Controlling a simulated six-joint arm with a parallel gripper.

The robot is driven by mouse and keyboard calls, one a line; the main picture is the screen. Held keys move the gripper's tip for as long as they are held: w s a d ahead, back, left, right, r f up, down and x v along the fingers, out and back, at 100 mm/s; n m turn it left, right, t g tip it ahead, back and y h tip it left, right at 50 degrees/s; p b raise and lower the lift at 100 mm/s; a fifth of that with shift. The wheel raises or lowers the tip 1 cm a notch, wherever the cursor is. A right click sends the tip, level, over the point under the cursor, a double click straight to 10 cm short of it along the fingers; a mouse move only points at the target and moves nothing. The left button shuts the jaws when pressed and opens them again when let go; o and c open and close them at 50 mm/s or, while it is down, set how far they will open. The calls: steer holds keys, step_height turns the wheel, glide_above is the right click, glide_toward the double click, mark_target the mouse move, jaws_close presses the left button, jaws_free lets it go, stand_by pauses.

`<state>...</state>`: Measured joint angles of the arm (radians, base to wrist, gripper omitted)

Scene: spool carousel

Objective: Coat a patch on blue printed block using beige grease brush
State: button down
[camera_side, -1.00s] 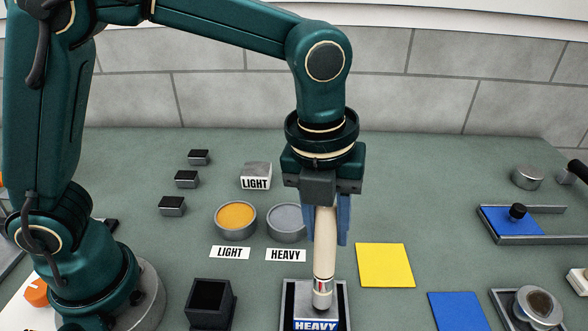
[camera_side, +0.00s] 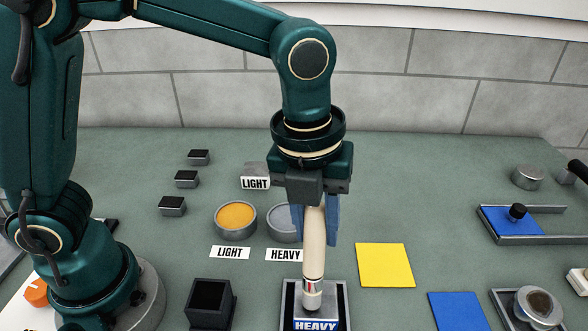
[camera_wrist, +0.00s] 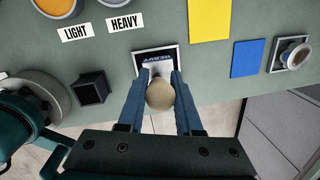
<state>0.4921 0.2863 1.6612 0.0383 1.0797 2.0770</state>
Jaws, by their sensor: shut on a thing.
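My gripper (camera_side: 315,220) is shut on the beige handle of the grease brush (camera_side: 314,245), which hangs upright with its tip down. In the wrist view the round handle end (camera_wrist: 160,94) sits between the blue fingers. The brush's pale tip is over the block labelled HEAVY (camera_side: 316,324), which has a blue front edge and lies in a dark-and-grey tray (camera_side: 288,305). I cannot tell whether the tip touches the block's top. Any coat on the top is hidden by the brush.
An orange grease tin (camera_side: 235,217) and a grey tin (camera_side: 284,222) stand behind, with LIGHT and HEAVY cards before them. A LIGHT block (camera_side: 255,182) stands farther back. A black open box (camera_side: 210,303) is left; yellow (camera_side: 385,265) and blue (camera_side: 458,311) mats lie right.

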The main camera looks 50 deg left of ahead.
mark_target(319, 236)
steer(key=shift+w+a, duration=1.6)
steer(key=shift+w, duration=0.05)
steer(key=shift+s+d+f, duration=0.15)
steer(key=shift+s+d, duration=0.55)
steer(key=shift+s, duration=0.05)
steer(key=shift+s+d+f, duration=0.15)
steer(key=shift+s+d, duration=0.5)
steer(key=shift+s, duration=0.1)
steer(key=shift+s+d+r, duration=0.1)
steer(key=shift+s+d, duration=0.95)
steer(key=shift+w+r, duration=0.15)
steer(key=shift+r, duration=2.95)
steer(key=shift+r, duration=0.1)
steer(key=shift+r, duration=1.4)
